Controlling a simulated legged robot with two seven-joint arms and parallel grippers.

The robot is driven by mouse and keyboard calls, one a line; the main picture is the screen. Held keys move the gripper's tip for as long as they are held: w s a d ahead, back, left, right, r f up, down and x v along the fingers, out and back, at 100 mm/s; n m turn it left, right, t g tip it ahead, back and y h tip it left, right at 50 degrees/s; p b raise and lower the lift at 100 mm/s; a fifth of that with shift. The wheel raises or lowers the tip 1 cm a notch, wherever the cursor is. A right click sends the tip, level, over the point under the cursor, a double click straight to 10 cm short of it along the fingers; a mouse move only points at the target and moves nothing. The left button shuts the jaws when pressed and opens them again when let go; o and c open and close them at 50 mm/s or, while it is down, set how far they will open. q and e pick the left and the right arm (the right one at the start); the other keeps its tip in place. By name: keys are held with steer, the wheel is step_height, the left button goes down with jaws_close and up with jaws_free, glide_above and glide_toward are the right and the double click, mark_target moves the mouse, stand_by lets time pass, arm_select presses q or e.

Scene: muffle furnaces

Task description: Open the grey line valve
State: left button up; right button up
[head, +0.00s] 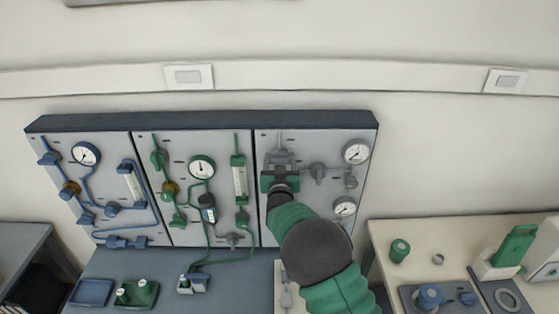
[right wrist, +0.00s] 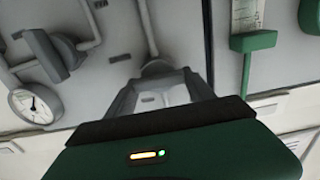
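The grey line runs on the right-hand panel (head: 262,222) of the wall board, with grey pipes, valves and two dials. My right gripper (head: 279,160) is at the upper left of this panel, over a grey valve that it mostly hides. In the right wrist view the two grey fingers (right wrist: 163,84) reach to the panel with a gap between them, and a grey valve part (right wrist: 157,67) shows at their tips. Whether they press on it cannot be told. Another grey valve (head: 318,172) is to the right of the gripper. My left gripper is not in view.
A blue-line panel (head: 62,205) and a green-line panel (head: 152,225) are on the left. Below, a bench (head: 135,262) holds a blue tray (head: 93,292) and a green block (head: 137,294). A light table (head: 450,228) with lab items stands at right.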

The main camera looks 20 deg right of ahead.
steer(key=c, duration=0.6)
steer(key=shift+f+m+b, duration=0.25)
steer(key=shift+m+b, duration=0.15)
steer(key=shift+b, duration=0.4)
steer(key=m+b, duration=0.4)
steer(key=b, duration=0.2)
steer(key=m+b, duration=0.4)
steer(key=b, duration=0.2)
steer(key=m+b, duration=0.4)
steer(key=b, duration=0.2)
steer(key=shift+s+d+f+m, duration=0.1)
steer(key=shift+d+f+m, duration=0.15)
steer(key=shift+f+m, duration=0.1)
steer(key=shift+m+b, duration=1.8)
steer(key=shift+m, duration=0.45)
steer(key=o, duration=1.4)
steer(key=shift+w, duration=0.2)
steer(key=shift+r, duration=0.1)
